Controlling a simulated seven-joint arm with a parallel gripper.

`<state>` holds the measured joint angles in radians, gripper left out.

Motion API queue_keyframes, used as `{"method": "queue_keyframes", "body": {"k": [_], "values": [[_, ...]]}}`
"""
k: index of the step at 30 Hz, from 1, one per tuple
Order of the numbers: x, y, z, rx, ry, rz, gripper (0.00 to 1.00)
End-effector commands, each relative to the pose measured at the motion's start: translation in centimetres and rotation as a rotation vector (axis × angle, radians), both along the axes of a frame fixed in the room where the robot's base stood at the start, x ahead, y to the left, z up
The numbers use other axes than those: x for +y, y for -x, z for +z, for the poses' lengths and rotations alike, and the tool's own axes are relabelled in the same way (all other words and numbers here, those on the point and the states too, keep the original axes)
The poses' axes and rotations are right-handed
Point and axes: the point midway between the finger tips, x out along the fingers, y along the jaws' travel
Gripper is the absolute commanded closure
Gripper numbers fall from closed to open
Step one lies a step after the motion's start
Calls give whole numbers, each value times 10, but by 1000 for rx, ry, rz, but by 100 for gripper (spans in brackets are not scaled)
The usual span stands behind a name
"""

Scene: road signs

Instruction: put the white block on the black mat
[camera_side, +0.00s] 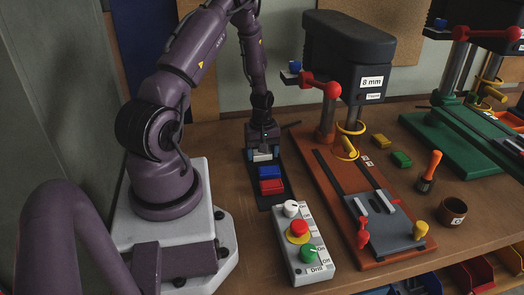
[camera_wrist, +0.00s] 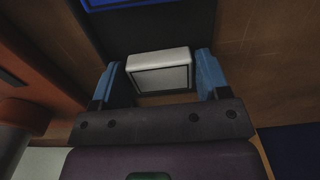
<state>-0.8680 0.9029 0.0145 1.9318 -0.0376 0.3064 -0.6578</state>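The white block (camera_wrist: 160,72) lies between the two blue fingers of my gripper (camera_wrist: 162,78) in the wrist view, with a narrow gap showing at its right side. The fingers look open around it. In the side view my gripper (camera_side: 263,154) is low over the far end of the black mat (camera_side: 283,198), and the white block (camera_side: 262,157) shows between its fingertips. The block appears to be at the mat's surface; its underside is hidden. The black mat also shows behind the block in the wrist view (camera_wrist: 140,35).
A blue block (camera_side: 269,172) and a red block (camera_side: 271,186) are on the mat, nearer the camera. A control box (camera_side: 303,245) with buttons stands at the mat's near end. An orange-based drill press (camera_side: 340,200) is close on the right. Bare wood lies left of the mat.

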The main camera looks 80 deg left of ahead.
Motion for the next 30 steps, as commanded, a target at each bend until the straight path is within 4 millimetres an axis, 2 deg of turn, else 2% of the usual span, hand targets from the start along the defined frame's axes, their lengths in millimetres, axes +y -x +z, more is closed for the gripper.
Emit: {"method": "queue_keyframes", "body": {"k": [1,2,10,14,17,24,30], "values": [[0,0,0,0,0,0,18],[0,0,0,0,0,0,12],[0,0,1,0,0,0,11],[0,0,10,-1,-2,0,11],[1,-1,26,-2,-5,0,11],[1,-1,79,-4,-5,0,11],[0,-1,111,-2,-3,-1,11]]}}
